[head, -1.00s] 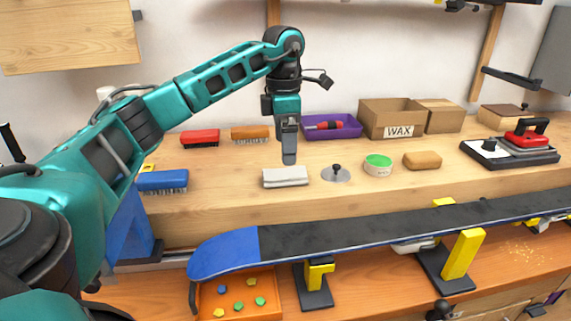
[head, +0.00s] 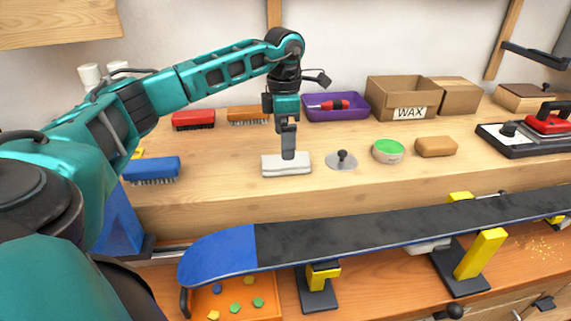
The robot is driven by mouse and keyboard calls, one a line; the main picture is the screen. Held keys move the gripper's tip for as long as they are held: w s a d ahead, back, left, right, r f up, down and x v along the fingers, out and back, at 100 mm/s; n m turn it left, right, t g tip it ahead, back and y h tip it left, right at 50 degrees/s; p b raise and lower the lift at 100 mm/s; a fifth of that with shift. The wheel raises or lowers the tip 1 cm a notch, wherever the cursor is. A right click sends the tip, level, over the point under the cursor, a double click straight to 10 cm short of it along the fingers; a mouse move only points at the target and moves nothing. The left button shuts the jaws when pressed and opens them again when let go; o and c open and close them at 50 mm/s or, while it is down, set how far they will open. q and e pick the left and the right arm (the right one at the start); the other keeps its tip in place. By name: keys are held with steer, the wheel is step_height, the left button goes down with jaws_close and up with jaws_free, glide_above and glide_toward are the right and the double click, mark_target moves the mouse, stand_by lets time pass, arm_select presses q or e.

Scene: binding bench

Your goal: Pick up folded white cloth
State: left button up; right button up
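The folded white cloth (head: 286,168) lies flat on the raised wooden shelf of the bench, near its front edge. My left gripper (head: 288,154) points straight down over the cloth, its fingertips at the cloth's back edge in the picture. I cannot tell whether the fingertips touch the cloth. The fingers are seen nearly edge-on, so their opening does not show. My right gripper is not in view.
A metal disc with a black knob (head: 342,160) and a green-lidded tin (head: 387,151) stand right of the cloth. A blue brush (head: 152,170) lies left. A purple tray (head: 335,107) is behind. A snowboard (head: 370,237) spans the front.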

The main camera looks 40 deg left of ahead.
mark_target(285, 164)
arm_select(q)
step_height(285, 164, down, 6)
steer(key=shift+w+r, duration=0.15)
stand_by(0.3)
steer(key=c, duration=1.1)
